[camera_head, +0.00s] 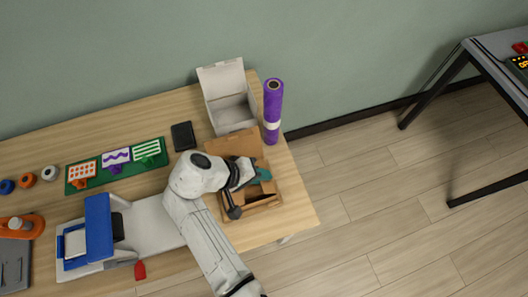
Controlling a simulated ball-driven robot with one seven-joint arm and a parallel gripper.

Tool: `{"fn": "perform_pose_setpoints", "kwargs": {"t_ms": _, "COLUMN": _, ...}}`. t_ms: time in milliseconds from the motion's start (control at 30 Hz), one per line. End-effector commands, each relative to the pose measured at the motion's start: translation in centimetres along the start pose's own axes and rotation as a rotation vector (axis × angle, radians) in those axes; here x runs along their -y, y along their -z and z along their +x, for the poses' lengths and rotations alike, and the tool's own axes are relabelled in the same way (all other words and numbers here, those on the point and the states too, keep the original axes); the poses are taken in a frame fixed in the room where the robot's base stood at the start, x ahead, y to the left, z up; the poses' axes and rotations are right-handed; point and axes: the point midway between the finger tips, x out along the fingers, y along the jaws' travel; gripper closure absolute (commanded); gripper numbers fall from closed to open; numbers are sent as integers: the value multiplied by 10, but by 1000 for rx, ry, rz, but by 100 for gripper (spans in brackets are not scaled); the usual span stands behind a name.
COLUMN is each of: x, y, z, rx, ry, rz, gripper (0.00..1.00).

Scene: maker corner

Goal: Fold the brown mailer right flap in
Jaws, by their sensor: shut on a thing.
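The brown mailer (267,197) is an open cardboard box near the right end of the wooden table. A raised brown panel (232,145) stands at its back. My gripper (264,175), with teal fingers, is over the right part of the mailer, at the brown cardboard there. It is shut on the mailer's right flap as far as I can see; the exact contact is small and partly hidden. My arm covers the left side of the mailer.
An open white box (229,112) stands behind the mailer, with an upright purple roll (273,108) beside it. A black square item (183,136) and a green mat (75,186) lie left. A blue and white device (100,228) stands front left. Floor is free to the right.

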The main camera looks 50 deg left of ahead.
Motion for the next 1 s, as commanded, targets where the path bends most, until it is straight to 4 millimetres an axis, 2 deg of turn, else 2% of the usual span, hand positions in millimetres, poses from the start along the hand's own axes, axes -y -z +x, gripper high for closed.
{"fn": "perform_pose_setpoints", "kwargs": {"t_ms": 100, "x": 7, "y": 0, "z": 4, "rx": 0, "ry": -84, "rz": -2, "gripper": 100}}
{"fn": "perform_pose_setpoints", "kwargs": {"t_ms": 400, "x": 10, "y": 0, "z": 3, "rx": 1, "ry": -222, "rz": -1, "gripper": 100}}
{"fn": "perform_pose_setpoints", "kwargs": {"t_ms": 1000, "x": 10, "y": 0, "z": 2, "rx": 2, "ry": -263, "rz": 0, "gripper": 100}}
